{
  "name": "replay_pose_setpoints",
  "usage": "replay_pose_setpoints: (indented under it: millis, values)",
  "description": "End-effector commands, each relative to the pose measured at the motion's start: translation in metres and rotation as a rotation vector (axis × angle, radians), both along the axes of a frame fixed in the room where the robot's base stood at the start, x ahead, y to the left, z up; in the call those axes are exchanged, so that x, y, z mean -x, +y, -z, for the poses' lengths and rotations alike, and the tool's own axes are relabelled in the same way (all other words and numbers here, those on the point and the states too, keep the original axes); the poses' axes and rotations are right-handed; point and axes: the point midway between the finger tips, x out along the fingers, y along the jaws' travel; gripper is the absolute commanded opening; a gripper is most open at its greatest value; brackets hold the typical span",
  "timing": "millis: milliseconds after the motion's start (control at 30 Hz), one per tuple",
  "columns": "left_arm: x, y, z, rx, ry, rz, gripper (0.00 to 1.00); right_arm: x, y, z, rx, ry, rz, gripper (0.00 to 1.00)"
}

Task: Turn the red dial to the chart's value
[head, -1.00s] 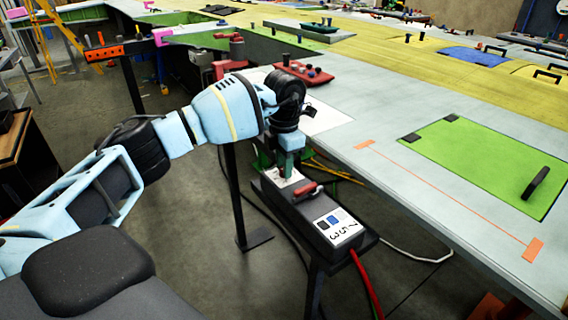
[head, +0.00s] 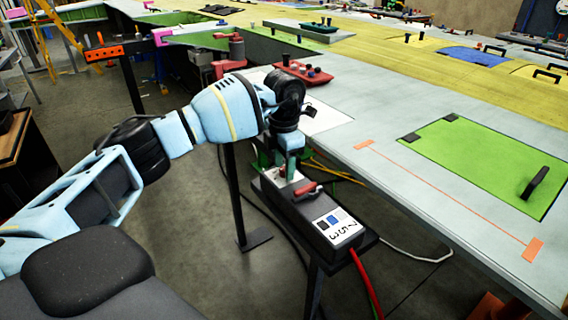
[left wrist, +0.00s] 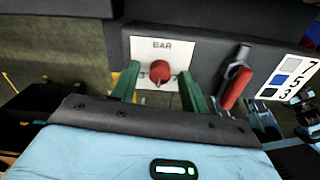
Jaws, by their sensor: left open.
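The red dial (left wrist: 160,72) sits on a white plate marked BAR (left wrist: 163,46) on a dark box (head: 296,214). My left gripper (left wrist: 160,88) is open, with one green finger on each side of the dial in the left wrist view. I cannot tell whether the fingers touch it. In the head view my left gripper (head: 287,172) hides the dial.
A red-handled lever (left wrist: 237,86) stands on the box between dial and chart. A red hose (head: 365,280) hangs from the box's near end. The large wing table (head: 400,120) lies close on the right, with a red tray (head: 306,75) near its edge.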

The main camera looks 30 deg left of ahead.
Motion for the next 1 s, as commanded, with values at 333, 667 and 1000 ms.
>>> replay_pose_setpoints:
  millis: [333, 667, 1000]
  values:
    - [-0.001, 0.000, -0.044, 0.001, -0.003, 0.000, 0.45, 0.003, -0.002, 0.003, 0.006, 0.007, -0.007, 0.49]
    - [0.000, 0.000, -0.077, 0.001, -0.002, 0.000, 0.45, 0.004, -0.002, 0.005, 0.005, 0.011, -0.007, 0.49]
    - [0.000, 0.000, -0.078, 0.001, -0.001, 0.000, 0.45, 0.003, 0.001, 0.004, -0.002, 0.010, 0.002, 0.49]
